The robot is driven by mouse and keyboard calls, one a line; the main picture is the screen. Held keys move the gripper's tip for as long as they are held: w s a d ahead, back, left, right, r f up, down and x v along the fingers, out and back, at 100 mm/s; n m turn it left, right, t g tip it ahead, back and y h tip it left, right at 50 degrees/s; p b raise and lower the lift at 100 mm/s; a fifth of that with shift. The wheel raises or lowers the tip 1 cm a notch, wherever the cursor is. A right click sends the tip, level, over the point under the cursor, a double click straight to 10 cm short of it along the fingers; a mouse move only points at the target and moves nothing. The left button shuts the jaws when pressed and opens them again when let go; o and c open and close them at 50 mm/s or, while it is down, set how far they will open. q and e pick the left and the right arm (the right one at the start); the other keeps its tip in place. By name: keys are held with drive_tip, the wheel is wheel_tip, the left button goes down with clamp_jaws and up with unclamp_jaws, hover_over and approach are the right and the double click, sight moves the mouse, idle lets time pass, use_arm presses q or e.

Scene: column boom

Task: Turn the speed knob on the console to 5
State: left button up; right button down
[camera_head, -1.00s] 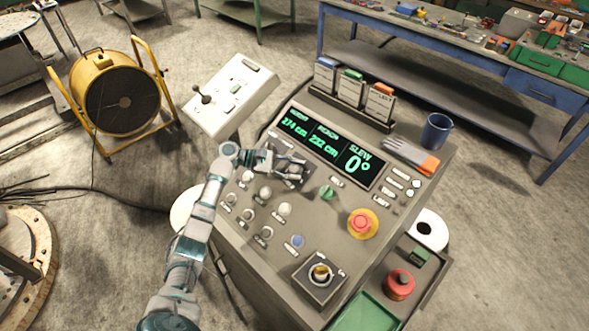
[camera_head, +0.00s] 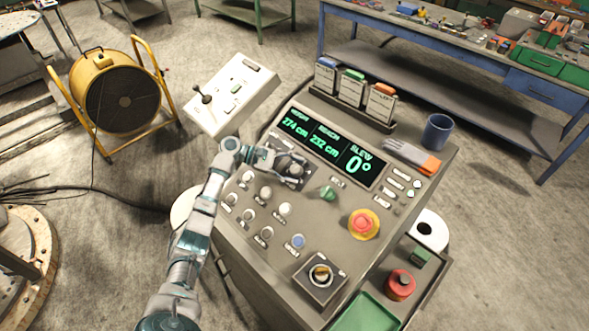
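The console (camera_head: 225,235) has a sloped grey panel of knobs and buttons. A grey knob (camera_head: 296,169) on a dark square plate sits just below the display (camera_head: 333,147). My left gripper (camera_head: 288,168) is at this knob, with its fingers apart and partly covering the knob and its plate. I cannot tell whether the fingers touch it. The labels and scale there are too small or hidden to read, so I cannot confirm that it is the speed knob or read its setting. A green knob (camera_head: 328,193) stands to the right. My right gripper is not in view.
A red emergency button (camera_head: 363,223), a key switch (camera_head: 320,274) and several pale buttons (camera_head: 265,193) surround the work area. A glove (camera_head: 413,157) and a blue mug (camera_head: 437,131) lie at the console's right. A side panel with a lever (camera_head: 232,94) stands behind.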

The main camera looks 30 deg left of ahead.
use_arm(q)
drive_tip(key=shift+a, duration=0.1)
drive_tip(key=v, duration=1.2)
drive_tip(key=shift+f, duration=0.1)
